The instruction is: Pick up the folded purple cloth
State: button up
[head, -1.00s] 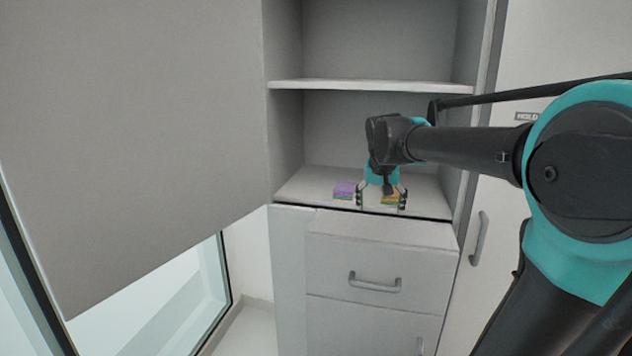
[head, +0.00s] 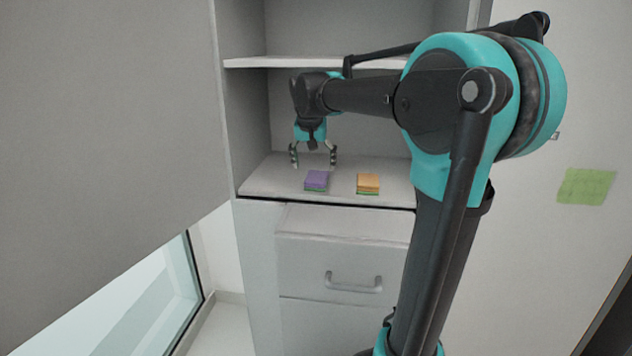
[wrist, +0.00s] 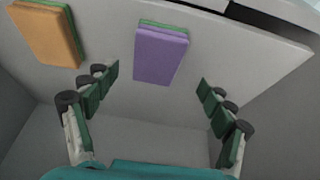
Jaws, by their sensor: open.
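A folded purple cloth (head: 316,178) with a green lower layer lies on the lower cabinet shelf (head: 262,185), near its front edge. It also shows in the wrist view (wrist: 161,54), between and beyond my two fingertips. My gripper (head: 313,163) points down, open and empty, just behind and above the purple cloth. It also shows in the wrist view (wrist: 157,80) with its fingers spread wider than the cloth. The fingers appear apart from the cloth.
A similar orange cloth (head: 368,182) with a green underside lies to the right of the purple one. An upper shelf (head: 300,63) hangs above my gripper. An open cabinet door (head: 105,120) stands at left. A drawer (head: 330,262) is below the shelf.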

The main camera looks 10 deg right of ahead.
aim_at(316, 176)
jog(key=x, duration=0.4)
jog(key=shift+w+d+f, duration=0.15)
jog(key=shift+d+f, duration=0.15)
jog(key=shift+f, duration=0.05)
jog(key=shift+w+f, duration=0.1)
jog(key=shift+f, duration=0.2)
jog(key=shift+f, duration=0.25)
jog(key=shift+c, duration=0.4)
jog(key=c, duration=1.1)
jog(key=shift+r, duration=0.1)
